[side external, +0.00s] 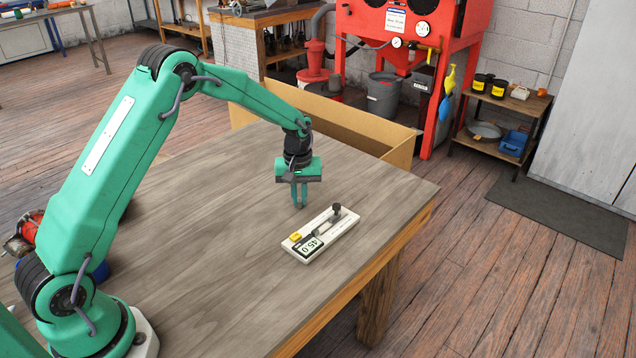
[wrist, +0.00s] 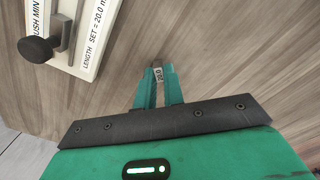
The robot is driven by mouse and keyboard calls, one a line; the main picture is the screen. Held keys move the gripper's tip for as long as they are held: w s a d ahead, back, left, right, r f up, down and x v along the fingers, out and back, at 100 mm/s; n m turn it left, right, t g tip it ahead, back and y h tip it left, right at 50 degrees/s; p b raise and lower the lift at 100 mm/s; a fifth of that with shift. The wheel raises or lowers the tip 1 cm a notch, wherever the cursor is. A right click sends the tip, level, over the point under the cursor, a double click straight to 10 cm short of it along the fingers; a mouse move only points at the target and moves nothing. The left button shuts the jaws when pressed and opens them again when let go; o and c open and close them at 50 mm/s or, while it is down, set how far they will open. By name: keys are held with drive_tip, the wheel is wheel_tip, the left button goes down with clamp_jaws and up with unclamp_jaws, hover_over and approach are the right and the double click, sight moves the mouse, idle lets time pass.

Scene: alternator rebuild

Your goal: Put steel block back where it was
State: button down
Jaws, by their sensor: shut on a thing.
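The small steel block (wrist: 159,75), marked "20.0", is between the two green fingers of my gripper (wrist: 159,85) in the wrist view. My gripper is shut on it. In the side external view my gripper (side external: 299,198) points down over the wooden table, just left of and behind the white gauge (side external: 325,235). The block is too small to make out there, and I cannot tell whether it touches the table. The gauge has a digital display, a yellow button and a black knob. Its labelled edge and knob show at upper left in the wrist view (wrist: 92,50).
The wooden table (side external: 225,250) is bare around the gauge and my gripper. An open cardboard box (side external: 405,152) stands beyond the table's back edge. A red cabinet (side external: 460,60) and a low shelf with cans (side external: 500,105) stand farther back.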

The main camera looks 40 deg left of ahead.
sight(300, 199)
drive_tip(key=shift+f, duration=0.25)
drive_tip(key=c, duration=1.5)
unclamp_jaws()
drive_tip(key=shift+r, duration=0.1)
wheel_tip(300, 199, up, 12)
